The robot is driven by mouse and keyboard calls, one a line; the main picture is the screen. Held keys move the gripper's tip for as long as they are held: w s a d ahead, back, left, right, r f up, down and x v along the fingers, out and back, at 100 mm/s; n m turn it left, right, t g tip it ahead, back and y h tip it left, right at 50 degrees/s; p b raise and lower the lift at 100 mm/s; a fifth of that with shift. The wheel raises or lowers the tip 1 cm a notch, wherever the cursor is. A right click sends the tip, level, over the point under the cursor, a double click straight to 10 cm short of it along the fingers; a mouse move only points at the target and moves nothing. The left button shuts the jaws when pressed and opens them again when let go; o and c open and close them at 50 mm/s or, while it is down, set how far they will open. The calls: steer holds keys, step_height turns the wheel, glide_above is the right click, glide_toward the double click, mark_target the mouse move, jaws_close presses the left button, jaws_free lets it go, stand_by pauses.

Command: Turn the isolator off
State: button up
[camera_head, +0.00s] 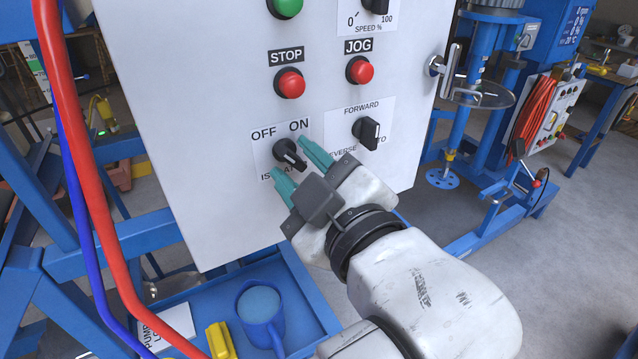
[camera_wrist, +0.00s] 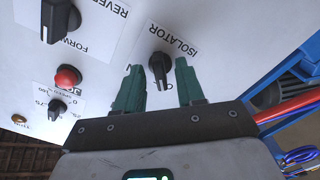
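The isolator knob (camera_head: 290,153) is a black rotary switch on a white label with OFF at upper left and ON at upper right. Its raised bar slants toward the lower right in the head view. My gripper (camera_head: 284,151) is open, with its green fingertips on either side of the knob. In the wrist view the knob (camera_wrist: 160,68) shows between the two fingers of my gripper (camera_wrist: 158,70), with a gap to each. I cannot tell how deep the tips reach around it. Part of the ISOLATOR label is hidden by the fingers in the head view.
The white control panel (camera_head: 220,200) also bears a red STOP button (camera_head: 289,83), a red JOG button (camera_head: 360,70) and a FORWARD/REVERSE selector (camera_head: 366,132) close to my right finger. Red and blue hoses hang at left. A blue tray with a mug (camera_head: 262,310) lies below.

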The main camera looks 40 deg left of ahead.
steer(key=p+v, duration=0.7)
steer(key=v, duration=0.3)
steer(key=shift+p, duration=0.4)
steer(key=shift+d, duration=0.15)
